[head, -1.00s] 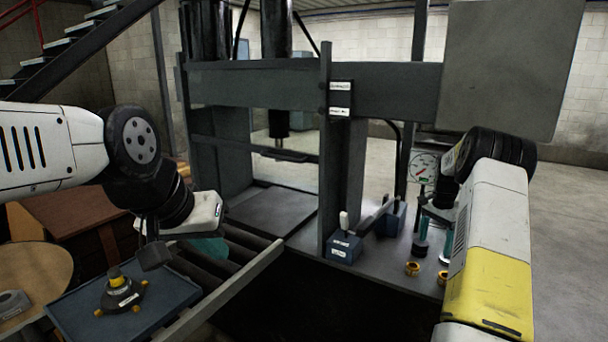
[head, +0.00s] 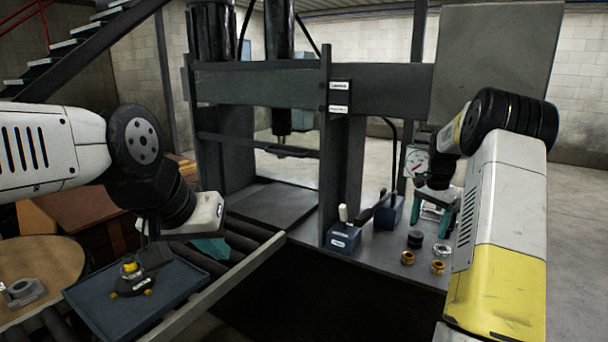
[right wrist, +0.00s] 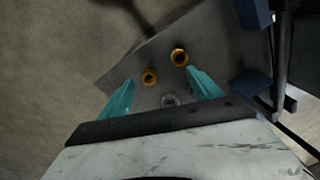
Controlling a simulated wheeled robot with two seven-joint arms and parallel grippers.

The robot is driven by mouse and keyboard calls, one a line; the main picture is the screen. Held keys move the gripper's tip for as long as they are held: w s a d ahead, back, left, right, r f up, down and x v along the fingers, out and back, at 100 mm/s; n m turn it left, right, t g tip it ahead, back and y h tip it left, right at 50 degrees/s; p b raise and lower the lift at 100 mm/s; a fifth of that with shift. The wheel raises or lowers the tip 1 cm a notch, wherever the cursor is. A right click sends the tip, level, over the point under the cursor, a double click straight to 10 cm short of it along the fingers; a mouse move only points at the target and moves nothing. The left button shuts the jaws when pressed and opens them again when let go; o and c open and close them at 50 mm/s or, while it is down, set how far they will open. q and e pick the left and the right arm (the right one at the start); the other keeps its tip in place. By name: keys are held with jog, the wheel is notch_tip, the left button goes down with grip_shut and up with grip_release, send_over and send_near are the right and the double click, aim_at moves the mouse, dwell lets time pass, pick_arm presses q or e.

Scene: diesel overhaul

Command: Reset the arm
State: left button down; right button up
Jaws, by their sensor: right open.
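My right gripper (head: 440,212) is open and empty above the press bench at the right. In the right wrist view its two teal fingers (right wrist: 160,92) stand apart, with a small grey ring-shaped part (right wrist: 170,100) seen between them. Two brass rings (head: 407,257) (head: 437,267) sit on the bench below, next to a short dark cylinder (head: 415,239). My left gripper (head: 210,248) hangs above the rollers at the left; a bit of teal finger shows, but its jaw opening is hidden.
A blue tray (head: 180,290) holds a dark part with a yellow top (head: 130,278). A round wooden table (head: 45,258) stands at far left. The press frame (head: 335,170) rises centrally. A blue block with a handle (head: 343,238) and a gauge (head: 417,163) stand near my right gripper.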

jog(key=s+a+r+n+t, duration=0.3)
jog(key=s+a+r+n, duration=0.2)
jog(key=s+a+r, duration=0.9)
jog(key=s+a+r+n+t+y, duration=0.1)
jog(key=s+a+n, duration=0.2)
jog(key=s, duration=0.6)
jog(key=s+a+r+n+t+y, duration=0.1)
jog(key=s+a+n, duration=0.2)
jog(key=s+a, duration=0.3)
jog(key=s, duration=0.4)
jog(key=shift+s, duration=0.15)
